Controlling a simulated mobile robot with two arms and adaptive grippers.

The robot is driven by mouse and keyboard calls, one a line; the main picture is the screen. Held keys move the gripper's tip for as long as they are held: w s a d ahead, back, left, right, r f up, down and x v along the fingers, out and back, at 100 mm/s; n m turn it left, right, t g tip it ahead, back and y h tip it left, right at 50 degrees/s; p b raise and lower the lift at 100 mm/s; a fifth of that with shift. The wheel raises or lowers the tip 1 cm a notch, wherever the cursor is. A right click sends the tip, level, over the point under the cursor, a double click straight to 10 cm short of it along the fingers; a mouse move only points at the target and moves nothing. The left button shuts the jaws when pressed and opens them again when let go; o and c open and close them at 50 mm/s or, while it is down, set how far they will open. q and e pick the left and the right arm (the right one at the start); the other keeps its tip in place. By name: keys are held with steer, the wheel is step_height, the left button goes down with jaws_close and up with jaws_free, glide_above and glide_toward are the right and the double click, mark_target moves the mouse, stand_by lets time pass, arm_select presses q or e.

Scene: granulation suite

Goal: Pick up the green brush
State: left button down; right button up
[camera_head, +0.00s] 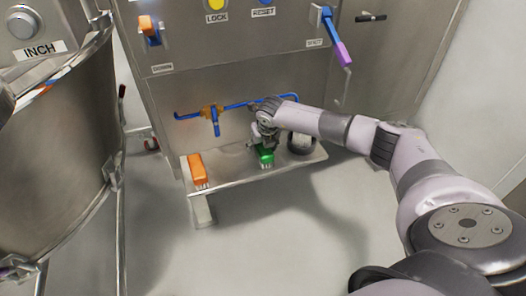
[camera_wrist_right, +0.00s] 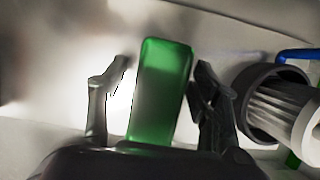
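The green brush (camera_head: 264,158) stands on the metal shelf (camera_head: 240,177), its bristles downward. In the right wrist view the green block of the brush (camera_wrist_right: 160,90) sits between the two fingers of my right gripper (camera_wrist_right: 158,92). The fingers are apart, with a clear gap on the left side and a narrow gap on the right. In the head view my right gripper (camera_head: 264,140) is just above and behind the brush and partly covers it. My left gripper is not in view.
An orange brush (camera_head: 197,170) stands at the shelf's left end. A dark round container (camera_head: 301,144) stands close to the right of the green brush; it also shows in the wrist view (camera_wrist_right: 262,100). Blue piping (camera_head: 215,125) runs behind. A steel drum (camera_head: 65,150) stands left.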

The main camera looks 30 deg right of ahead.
steer(key=c, duration=1.1)
steer(key=shift+r, duration=0.15)
steer(key=shift+c, duration=0.2)
